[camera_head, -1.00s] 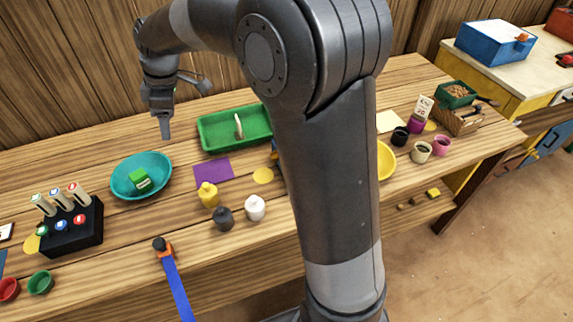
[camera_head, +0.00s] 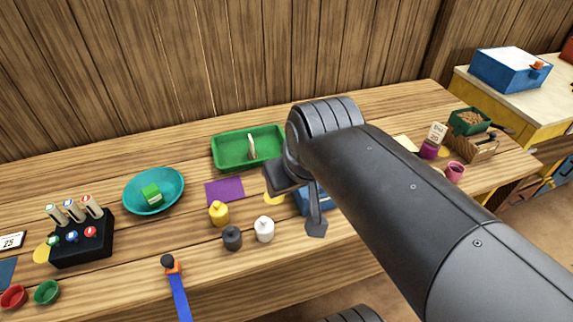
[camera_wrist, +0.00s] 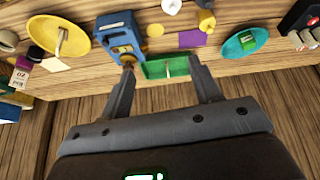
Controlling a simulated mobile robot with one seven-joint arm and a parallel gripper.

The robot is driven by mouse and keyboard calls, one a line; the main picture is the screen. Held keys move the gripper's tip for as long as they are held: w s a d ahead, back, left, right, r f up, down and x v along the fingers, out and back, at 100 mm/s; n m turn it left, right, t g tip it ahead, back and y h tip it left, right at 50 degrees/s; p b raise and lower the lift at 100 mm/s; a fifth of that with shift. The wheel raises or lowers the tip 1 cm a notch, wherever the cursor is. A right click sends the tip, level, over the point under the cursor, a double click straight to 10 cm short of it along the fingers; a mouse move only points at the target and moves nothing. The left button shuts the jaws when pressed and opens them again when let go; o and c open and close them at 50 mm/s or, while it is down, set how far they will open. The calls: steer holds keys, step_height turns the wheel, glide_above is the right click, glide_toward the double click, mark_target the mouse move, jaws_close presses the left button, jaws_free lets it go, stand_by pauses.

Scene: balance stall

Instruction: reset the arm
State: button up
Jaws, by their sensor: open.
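My gripper (camera_wrist: 162,72) is open in the wrist view, its two fingers spread wide with nothing held between them. Beyond the fingertips lies the green tray (camera_wrist: 154,70), with a blue box-like device (camera_wrist: 118,32) to its left. In the head view my arm comes in from the lower right and folds back over the bench. My gripper also shows there (camera_head: 316,228), pointing down in front of the blue device (camera_head: 327,205), which it partly hides.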

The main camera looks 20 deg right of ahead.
steer(key=shift+s+d+f+m, duration=0.2)
steer(key=shift+s+f+m, duration=0.05)
steer(key=shift+s, duration=0.2)
steer(key=shift+s+d+f+m, duration=0.15)
steer(key=shift+s+f+m, duration=0.1)
steer(key=shift+s, duration=0.15)
